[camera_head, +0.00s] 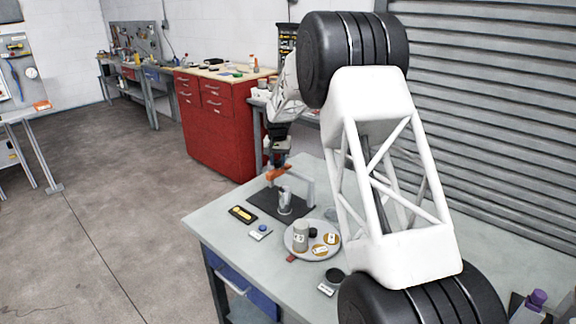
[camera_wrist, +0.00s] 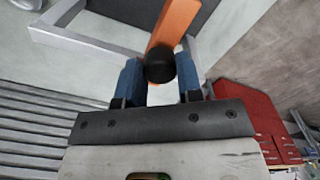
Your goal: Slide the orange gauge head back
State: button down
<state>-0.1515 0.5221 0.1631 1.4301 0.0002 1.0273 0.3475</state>
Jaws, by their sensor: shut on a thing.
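The orange gauge head (camera_head: 278,173) sits on the grey gantry frame (camera_head: 308,190), above a dark base plate (camera_head: 262,203). In the wrist view the orange head (camera_wrist: 174,24) runs up from a round black knob (camera_wrist: 160,66) at its near end. My gripper (camera_head: 278,161) is over the head, and in the wrist view its blue fingers (camera_wrist: 160,76) stand on either side of the knob, shut on it. A metallic cylinder (camera_head: 285,201) stands on the plate below the head. The exact finger contact is too small to see in the head view.
A round tray (camera_head: 292,248) with a grey cup (camera_head: 300,236) and small discs stands in front of the plate. A black tray with a yellow piece (camera_head: 242,214) and a blue-topped item (camera_head: 261,232) lie at the left. The bench's (camera_head: 215,222) left front corner is clear.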

jog(key=shift+w+a+r, duration=0.1)
jog(key=shift+w+a, duration=1)
jog(key=shift+w, duration=0.05)
jog(key=c, duration=0.8)
grip_release()
jog(key=shift+r, duration=3.85)
jog(key=shift+s, duration=0.1)
